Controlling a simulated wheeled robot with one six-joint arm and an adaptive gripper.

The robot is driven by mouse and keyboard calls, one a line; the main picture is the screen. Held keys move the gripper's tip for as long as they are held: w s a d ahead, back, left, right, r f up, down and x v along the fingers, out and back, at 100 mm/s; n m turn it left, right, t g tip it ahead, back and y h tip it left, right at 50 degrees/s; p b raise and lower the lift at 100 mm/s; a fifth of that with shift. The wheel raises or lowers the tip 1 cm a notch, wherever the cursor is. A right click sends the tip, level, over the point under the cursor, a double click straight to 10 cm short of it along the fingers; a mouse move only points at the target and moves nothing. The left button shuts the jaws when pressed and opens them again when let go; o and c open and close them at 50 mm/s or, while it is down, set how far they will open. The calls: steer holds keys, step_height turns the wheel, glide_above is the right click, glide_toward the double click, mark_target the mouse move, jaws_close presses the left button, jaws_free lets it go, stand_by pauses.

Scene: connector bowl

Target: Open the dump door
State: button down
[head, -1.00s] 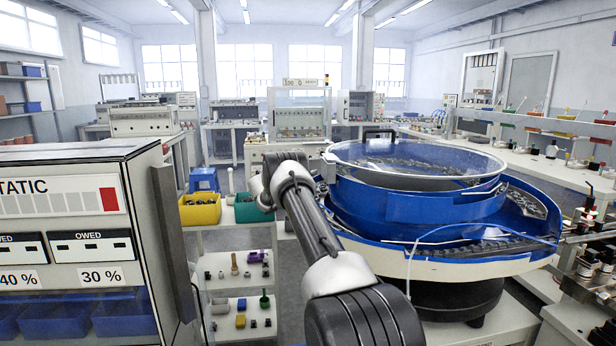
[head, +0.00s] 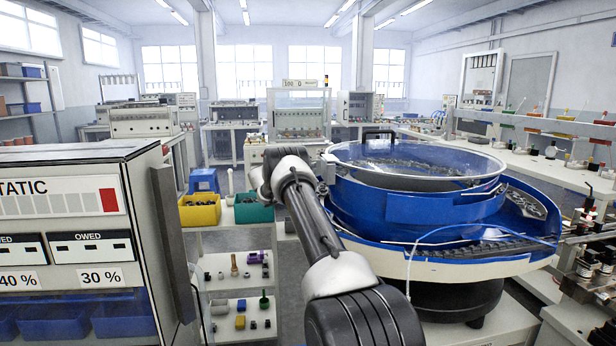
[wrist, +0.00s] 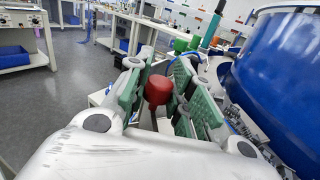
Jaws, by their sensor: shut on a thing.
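The blue bowl feeder (head: 415,212) stands at the right in the head view, with a clear lid on top. Its blue side also fills the right of the wrist view (wrist: 280,80). My gripper (wrist: 158,84) shows in the wrist view with green-padded fingers on either side of a red knob (wrist: 158,92), and it is shut on the knob. What the knob is fixed to is hidden below it. I cannot make out the dump door itself. In the head view my arm reaches forward along the bowl's left side, and the gripper is hidden.
A grey cabinet (head: 70,165) with blue bins stands close on the left. A small shelf cart with a yellow bin (head: 200,212) and a green bin (head: 254,210) is behind my arm. Open floor (wrist: 70,95) shows at the left in the wrist view.

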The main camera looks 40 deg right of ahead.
steer(key=shift+r, duration=0.9)
steer(key=c, duration=1.2)
jaws_free()
steer(key=shift+f, duration=0.1)
steer(key=shift+c, duration=0.2)
steer(key=a, duration=1.2)
